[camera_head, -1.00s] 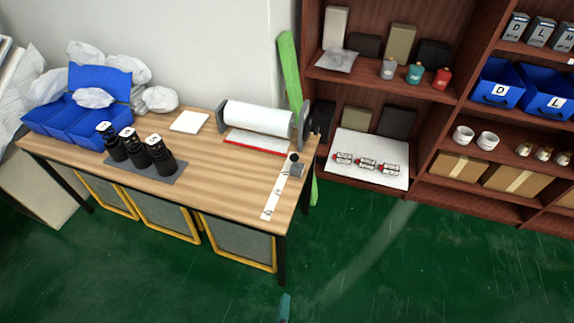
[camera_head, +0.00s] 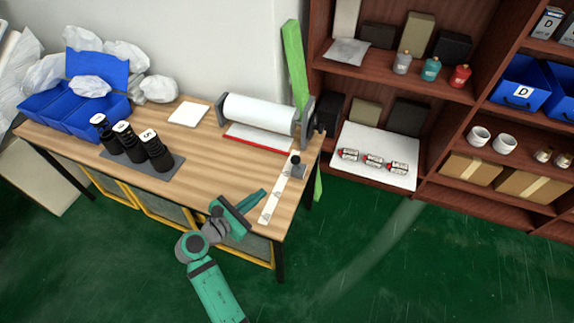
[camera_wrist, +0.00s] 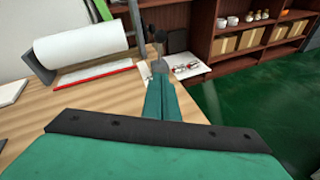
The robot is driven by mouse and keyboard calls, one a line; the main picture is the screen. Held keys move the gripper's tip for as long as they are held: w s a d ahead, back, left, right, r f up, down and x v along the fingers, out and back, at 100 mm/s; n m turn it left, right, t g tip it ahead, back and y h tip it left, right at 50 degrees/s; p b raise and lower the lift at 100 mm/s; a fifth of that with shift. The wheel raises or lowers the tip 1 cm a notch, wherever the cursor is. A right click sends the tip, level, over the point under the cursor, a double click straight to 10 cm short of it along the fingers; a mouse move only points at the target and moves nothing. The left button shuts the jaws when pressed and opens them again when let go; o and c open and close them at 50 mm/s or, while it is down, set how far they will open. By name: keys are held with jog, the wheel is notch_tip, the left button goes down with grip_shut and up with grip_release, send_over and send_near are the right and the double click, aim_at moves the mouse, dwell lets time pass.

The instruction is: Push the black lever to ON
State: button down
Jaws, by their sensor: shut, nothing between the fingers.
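The black lever knob (camera_head: 296,159) tops a grey lever body at the right end of the wooden table (camera_head: 210,160), next to the roll holder. In the wrist view, the knob (camera_wrist: 160,36) shows just beyond my fingertips. A white strip (camera_head: 272,205) with small marks runs from the lever toward the table's front edge; the marks are too small to read. My green gripper (camera_head: 264,192) is shut and empty, over the table's front right part, left of the strip. In the wrist view, my closed fingers (camera_wrist: 161,85) hide the lever's lower part. Contact is not visible.
A white paper roll (camera_head: 260,113) in its grey holder stands close behind the lever. Black bottles (camera_head: 130,142) stand on a grey mat at the left, with blue bins (camera_head: 70,118) beyond. A brown shelf (camera_head: 440,195) stands at the right. The table's middle is clear.

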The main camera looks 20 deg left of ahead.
jog(key=shift+w+a+r, duration=0.15)
jog(key=shift+r, duration=0.2)
jog(key=w+d, duration=0.5)
jog(key=w, duration=0.7)
jog(key=shift+f, duration=0.4)
